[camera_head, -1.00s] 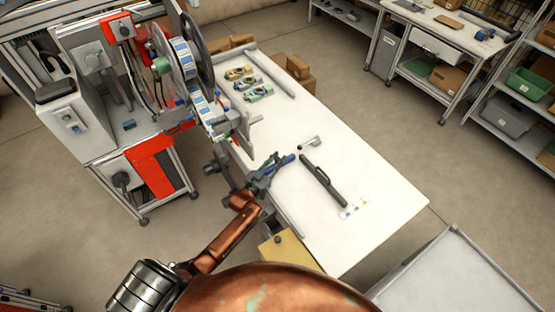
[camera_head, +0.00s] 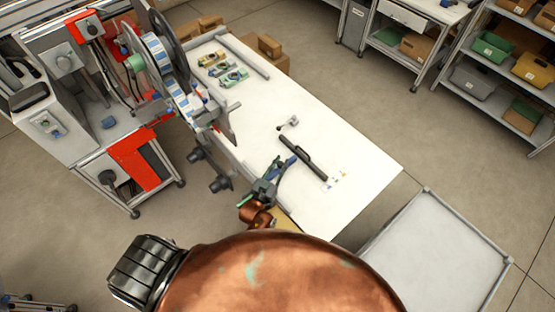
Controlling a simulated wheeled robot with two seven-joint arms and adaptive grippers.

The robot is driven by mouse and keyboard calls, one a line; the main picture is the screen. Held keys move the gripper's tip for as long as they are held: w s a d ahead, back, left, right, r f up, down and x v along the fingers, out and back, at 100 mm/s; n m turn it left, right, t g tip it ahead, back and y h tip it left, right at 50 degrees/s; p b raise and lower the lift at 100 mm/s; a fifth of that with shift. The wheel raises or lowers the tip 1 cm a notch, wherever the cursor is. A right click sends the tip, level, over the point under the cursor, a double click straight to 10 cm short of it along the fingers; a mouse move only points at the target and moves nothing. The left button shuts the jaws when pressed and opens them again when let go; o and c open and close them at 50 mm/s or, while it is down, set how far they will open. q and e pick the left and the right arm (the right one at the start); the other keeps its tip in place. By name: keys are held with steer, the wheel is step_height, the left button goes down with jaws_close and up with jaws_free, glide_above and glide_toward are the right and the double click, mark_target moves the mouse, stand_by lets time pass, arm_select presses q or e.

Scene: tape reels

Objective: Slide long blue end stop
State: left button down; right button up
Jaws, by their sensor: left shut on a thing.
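My left gripper (camera_head: 279,173) is over the near left part of the white table (camera_head: 315,117), just left of a long black bar (camera_head: 302,158). It is shut on a small blue piece, which I take to be the long blue end stop (camera_head: 291,160). The blue piece shows only partly between the fingers. Its tip lies right beside the black bar; I cannot tell whether they touch. My right gripper is not in view.
A tape reel machine (camera_head: 160,65) stands left of the table. Several small coloured parts (camera_head: 222,67) lie at the table's far end. A small grey piece (camera_head: 288,124) lies beyond the bar, and small stickers (camera_head: 337,181) lie near its close end.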

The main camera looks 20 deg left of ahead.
mark_target(280, 163)
arm_select(q)
steer(key=c, duration=2)
jaws_free()
steer(key=shift+o, duration=1.4)
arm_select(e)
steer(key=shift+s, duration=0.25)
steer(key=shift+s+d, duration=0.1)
arm_select(q)
step_height(280, 163, up, 10)
steer(key=shift+f, duration=0.1)
